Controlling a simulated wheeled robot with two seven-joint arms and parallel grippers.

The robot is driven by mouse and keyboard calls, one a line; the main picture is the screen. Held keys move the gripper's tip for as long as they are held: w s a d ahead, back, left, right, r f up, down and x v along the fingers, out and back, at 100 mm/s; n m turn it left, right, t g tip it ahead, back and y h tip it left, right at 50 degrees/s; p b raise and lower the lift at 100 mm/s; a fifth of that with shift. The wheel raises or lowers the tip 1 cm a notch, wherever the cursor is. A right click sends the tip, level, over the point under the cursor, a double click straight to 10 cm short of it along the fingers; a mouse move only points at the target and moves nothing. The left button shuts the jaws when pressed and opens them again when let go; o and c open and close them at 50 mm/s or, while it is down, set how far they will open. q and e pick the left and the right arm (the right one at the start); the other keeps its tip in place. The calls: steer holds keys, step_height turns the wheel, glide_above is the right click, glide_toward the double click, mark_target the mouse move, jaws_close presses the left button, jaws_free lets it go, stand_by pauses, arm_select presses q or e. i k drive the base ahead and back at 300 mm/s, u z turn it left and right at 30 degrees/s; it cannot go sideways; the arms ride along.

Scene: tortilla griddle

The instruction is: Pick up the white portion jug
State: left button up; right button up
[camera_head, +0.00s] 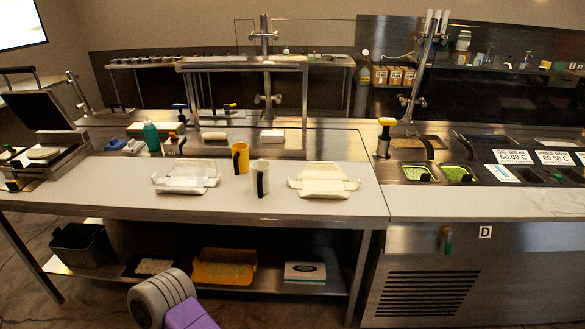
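The white portion jug (260,178) stands upright on the white worktop, near the middle of the table. Its dark handle faces the viewer. A yellow jug (243,158) with a dark handle stands just behind it and to the left, with a small gap between them. Neither of my grippers shows in the head view. Only a grey and purple part, which looks like one of my arm links, shows at the bottom left of centre, with no fingers visible.
An open pale container (324,180) lies right of the jug and a clear one (187,177) left. A green bottle (151,136) stands farther back. A griddle press (45,150) is at far left. Food pans (456,174) are at right. The worktop's front strip (150,204) is bare.

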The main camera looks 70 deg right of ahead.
mark_target(261, 182)
steer(key=z, duration=2.15)
